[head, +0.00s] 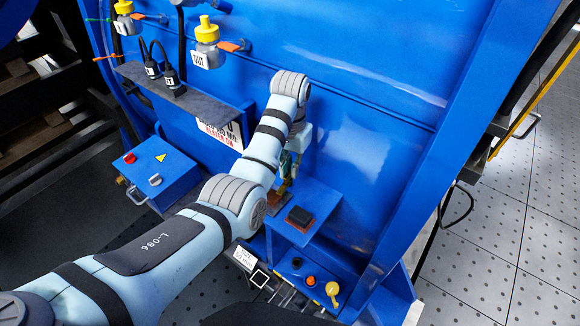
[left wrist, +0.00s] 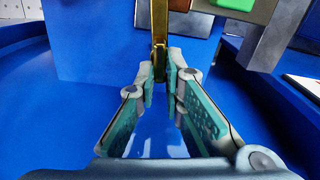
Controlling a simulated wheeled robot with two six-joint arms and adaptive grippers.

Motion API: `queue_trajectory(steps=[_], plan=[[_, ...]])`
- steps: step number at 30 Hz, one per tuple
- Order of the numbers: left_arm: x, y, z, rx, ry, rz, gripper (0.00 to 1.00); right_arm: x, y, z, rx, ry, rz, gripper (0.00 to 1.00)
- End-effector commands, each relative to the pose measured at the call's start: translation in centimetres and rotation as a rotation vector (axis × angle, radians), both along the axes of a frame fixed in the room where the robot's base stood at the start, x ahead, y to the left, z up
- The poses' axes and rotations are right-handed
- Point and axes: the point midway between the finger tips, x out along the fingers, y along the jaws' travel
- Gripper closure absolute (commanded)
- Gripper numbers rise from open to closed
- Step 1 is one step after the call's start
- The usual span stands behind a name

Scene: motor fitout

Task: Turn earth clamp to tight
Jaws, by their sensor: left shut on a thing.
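The earth clamp shows in the left wrist view as an upright brass-coloured bar (left wrist: 159,28) at top centre. My left gripper (left wrist: 160,72) has its two teal-padded fingers closed around the lower end of this bar. In the head view the same gripper (head: 287,184) reaches down beside a blue bracket (head: 318,203) on the blue housing. My left arm and the fingers hide most of the clamp there, so I cannot tell its angle. My right gripper is in neither view.
A dark block on a reddish-brown base (head: 299,216) sits on the bracket, close right of the gripper. A blue box (head: 160,183) with a red button stands left. A panel with a yellow knob (head: 332,289) lies below. A grey shelf (head: 182,92) juts out upper left.

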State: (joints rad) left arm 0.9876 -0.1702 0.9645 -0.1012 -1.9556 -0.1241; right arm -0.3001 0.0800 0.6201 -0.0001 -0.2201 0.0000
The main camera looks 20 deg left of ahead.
Motion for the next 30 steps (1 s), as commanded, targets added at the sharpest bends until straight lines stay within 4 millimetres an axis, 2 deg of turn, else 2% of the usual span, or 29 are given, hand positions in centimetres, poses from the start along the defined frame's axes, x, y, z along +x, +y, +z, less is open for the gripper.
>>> queue_trajectory(steps=[10, 25, 26, 27, 29, 30], plan=[[-0.23, -0.20, -0.26, -0.001, 0.008, -0.135, 1.00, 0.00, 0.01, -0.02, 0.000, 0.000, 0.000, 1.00], [-0.28, -0.22, -0.30, -0.002, 0.009, -0.152, 1.00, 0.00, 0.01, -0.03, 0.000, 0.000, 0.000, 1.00], [-0.27, -0.23, -0.30, -0.002, 0.009, -0.152, 0.86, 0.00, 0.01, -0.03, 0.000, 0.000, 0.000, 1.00], [-0.26, -0.22, -0.28, -0.002, 0.009, -0.152, 0.80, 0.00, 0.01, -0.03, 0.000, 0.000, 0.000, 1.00], [-0.22, -0.20, -0.24, -0.001, 0.008, -0.151, 0.71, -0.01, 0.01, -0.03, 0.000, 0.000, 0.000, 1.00], [-0.21, -0.19, -0.21, -0.001, 0.007, -0.151, 0.71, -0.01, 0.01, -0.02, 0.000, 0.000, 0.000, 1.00]])
